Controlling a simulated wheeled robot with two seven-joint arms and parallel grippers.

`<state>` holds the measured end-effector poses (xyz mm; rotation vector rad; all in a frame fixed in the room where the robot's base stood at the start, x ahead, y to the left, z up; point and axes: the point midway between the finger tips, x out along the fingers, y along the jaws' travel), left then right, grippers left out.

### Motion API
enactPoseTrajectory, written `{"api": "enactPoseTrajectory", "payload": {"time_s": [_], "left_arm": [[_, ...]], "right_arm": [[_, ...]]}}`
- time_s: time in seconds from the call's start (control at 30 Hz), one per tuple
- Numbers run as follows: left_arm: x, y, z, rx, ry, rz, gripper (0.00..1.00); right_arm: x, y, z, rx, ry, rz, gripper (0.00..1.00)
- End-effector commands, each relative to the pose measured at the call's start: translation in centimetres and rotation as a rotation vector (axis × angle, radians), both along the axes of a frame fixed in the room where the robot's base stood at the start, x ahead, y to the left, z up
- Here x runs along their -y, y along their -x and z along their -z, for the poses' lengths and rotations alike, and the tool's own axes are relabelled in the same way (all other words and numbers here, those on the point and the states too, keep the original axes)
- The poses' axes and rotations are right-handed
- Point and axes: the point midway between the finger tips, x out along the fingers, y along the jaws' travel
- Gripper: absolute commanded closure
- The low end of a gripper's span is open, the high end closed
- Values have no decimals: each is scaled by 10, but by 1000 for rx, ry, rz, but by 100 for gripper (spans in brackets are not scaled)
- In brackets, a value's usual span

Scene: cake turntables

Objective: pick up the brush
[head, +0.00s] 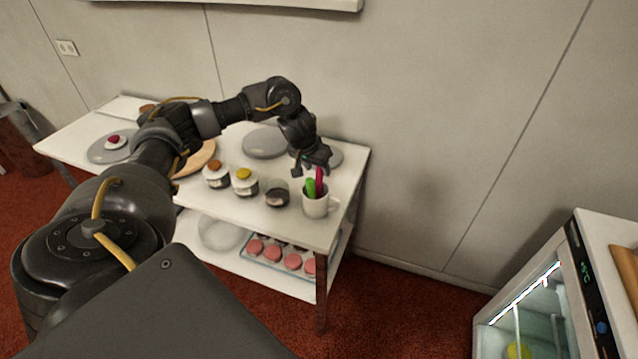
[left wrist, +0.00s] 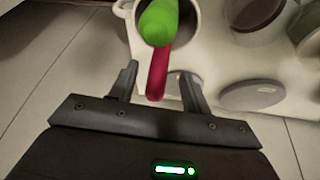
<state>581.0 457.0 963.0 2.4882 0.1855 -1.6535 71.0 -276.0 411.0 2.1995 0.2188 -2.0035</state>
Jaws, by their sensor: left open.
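My left gripper (head: 313,168) is open just above the mug. In the left wrist view the magenta handle (left wrist: 158,82) lies between the open fingers of my left gripper (left wrist: 160,74), apparently not gripped. My right gripper is not in view.
Jars with brown (head: 215,165), yellow (head: 243,174) and dark (head: 277,196) contents stand left of the mug. Grey turntables (head: 264,143) lie behind. A lower shelf has a tray of pink items (head: 273,252). A glass-door fridge (head: 540,310) stands at right.

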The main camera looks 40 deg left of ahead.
Motion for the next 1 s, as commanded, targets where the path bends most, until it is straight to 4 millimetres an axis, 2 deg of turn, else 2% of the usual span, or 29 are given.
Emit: {"api": "enactPoseTrajectory", "payload": {"time_s": [0.37, 0.67, 1.0], "left_arm": [[-1, -22, 41, -2, 1, -3, 52], [-1, -24, 45, 0, -1, -1, 52], [-2, -24, 45, 0, -1, -1, 97]], "right_arm": [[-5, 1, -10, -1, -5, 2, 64], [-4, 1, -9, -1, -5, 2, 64], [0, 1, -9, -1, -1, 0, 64]]}}
